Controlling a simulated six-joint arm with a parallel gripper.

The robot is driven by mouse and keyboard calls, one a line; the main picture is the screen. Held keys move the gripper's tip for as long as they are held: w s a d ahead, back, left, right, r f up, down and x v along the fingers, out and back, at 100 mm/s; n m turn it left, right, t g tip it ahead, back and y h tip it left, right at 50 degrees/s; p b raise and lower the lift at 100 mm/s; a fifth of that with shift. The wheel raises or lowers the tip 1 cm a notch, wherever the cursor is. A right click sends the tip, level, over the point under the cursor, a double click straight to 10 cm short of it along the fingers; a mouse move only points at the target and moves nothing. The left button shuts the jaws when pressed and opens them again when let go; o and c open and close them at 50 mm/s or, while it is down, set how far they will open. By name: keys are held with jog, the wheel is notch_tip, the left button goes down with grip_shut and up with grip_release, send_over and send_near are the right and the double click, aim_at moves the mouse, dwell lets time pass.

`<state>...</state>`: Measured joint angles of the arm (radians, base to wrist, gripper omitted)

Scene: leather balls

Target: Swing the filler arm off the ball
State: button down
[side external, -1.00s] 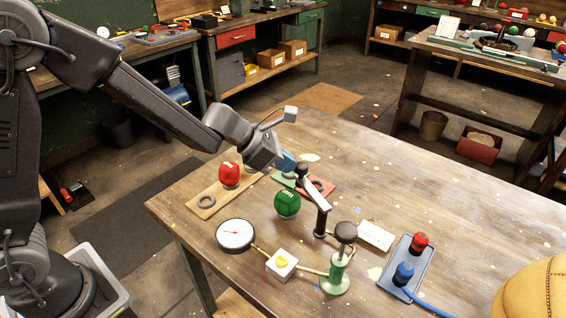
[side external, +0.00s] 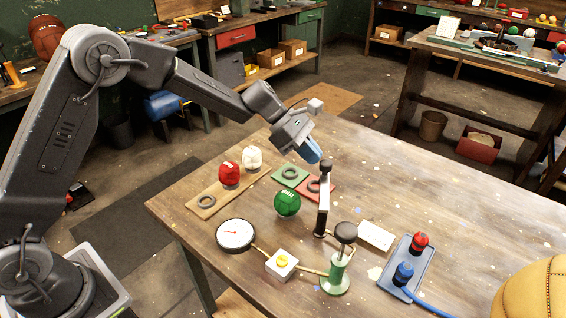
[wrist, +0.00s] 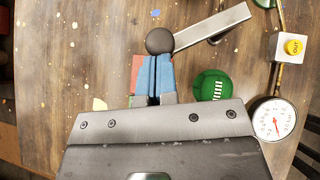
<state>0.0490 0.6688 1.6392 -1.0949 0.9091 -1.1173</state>
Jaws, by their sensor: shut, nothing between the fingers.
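The filler arm (side external: 322,197) is a flat silver bar on a dark post, with a dark round knob (wrist: 160,41) at its free end. In the wrist view the bar runs from the knob toward the upper right, clear of the green ball (wrist: 209,86). The green ball (side external: 287,203) sits on the table left of the bar in the side view. My gripper (side external: 311,156) has blue fingers pressed together, empty. In the wrist view its fingertips (wrist: 155,62) lie right at the knob; I cannot tell whether they touch.
A pressure gauge (side external: 235,235), a white box with a yellow button (side external: 282,264) and a green hand pump (side external: 338,272) stand at the front. Red and white balls (side external: 252,158) sit on a wooden board. A blue tray (side external: 405,265) lies right; the table beyond the filler arm is mostly clear.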

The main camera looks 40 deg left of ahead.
jog(key=shift+w+d+m+g, duration=0.4)
jog(key=shift+w+d+m, duration=0.15)
jog(key=shift+d, duration=0.3)
jog(key=shift+w+d+m+g, duration=0.45)
jog(key=shift+w+d, duration=0.1)
jog(key=shift+d, duration=0.25)
jog(key=shift+w+d+m+g, duration=0.35)
jog(key=shift+w+d+m, duration=0.2)
jog(key=shift+d, duration=0.4)
